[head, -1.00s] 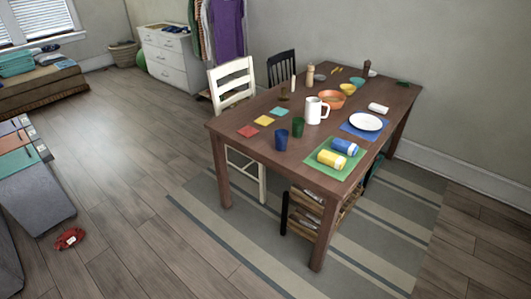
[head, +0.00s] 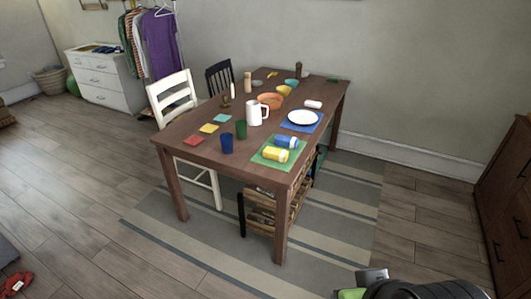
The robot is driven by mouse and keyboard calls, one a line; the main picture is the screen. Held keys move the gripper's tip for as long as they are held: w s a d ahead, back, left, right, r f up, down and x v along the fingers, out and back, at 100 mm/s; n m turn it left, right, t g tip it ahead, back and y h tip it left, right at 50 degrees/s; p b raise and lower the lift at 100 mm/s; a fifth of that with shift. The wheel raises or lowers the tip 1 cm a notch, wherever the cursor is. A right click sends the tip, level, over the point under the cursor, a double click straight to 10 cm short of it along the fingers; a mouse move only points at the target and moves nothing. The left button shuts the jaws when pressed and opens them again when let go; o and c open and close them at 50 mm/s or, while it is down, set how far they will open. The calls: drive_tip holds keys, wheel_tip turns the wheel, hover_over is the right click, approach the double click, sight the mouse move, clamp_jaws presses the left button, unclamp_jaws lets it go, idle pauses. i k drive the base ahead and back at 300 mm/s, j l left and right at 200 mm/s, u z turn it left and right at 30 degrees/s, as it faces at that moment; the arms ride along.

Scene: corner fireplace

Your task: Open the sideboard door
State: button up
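A dark brown wooden cabinet (head: 508,205), which looks like the sideboard, stands at the right edge and is cut off by the frame. Black handles (head: 498,252) show on its front, and the visible front looks shut. A black rounded part of my arm (head: 425,290) shows at the bottom right, with a grey piece and a green patch at its left. It is in front of the cabinet, apart from it in the picture. My gripper's fingers cannot be made out.
A dining table (head: 205,150) with cups, plates and bowls stands in the middle on a striped rug (head: 335,225). A white chair (head: 172,95) and a black chair (head: 219,77) are beside it. Bare floor (head: 425,215) lies between table and cabinet. A red object (head: 15,285) lies bottom left.

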sight(509, 168)
drive_tip(key=z, duration=1.8)
drive_tip(key=i+u, duration=0.2)
drive_tip(key=i, duration=1.85)
drive_tip(key=i+u, duration=0.15)
drive_tip(key=i, duration=0.25)
drive_tip(key=i+l+u, duration=0.2)
drive_tip(key=i, duration=0.2)
drive_tip(key=i+l+u, duration=0.15)
drive_tip(key=i, duration=0.3)
drive_tip(key=i+l+u, duration=0.2)
drive_tip(key=i, duration=0.2)
drive_tip(key=i+l+u, duration=0.7)
drive_tip(key=i+l, duration=0.05)
drive_tip(key=i, duration=0.05)
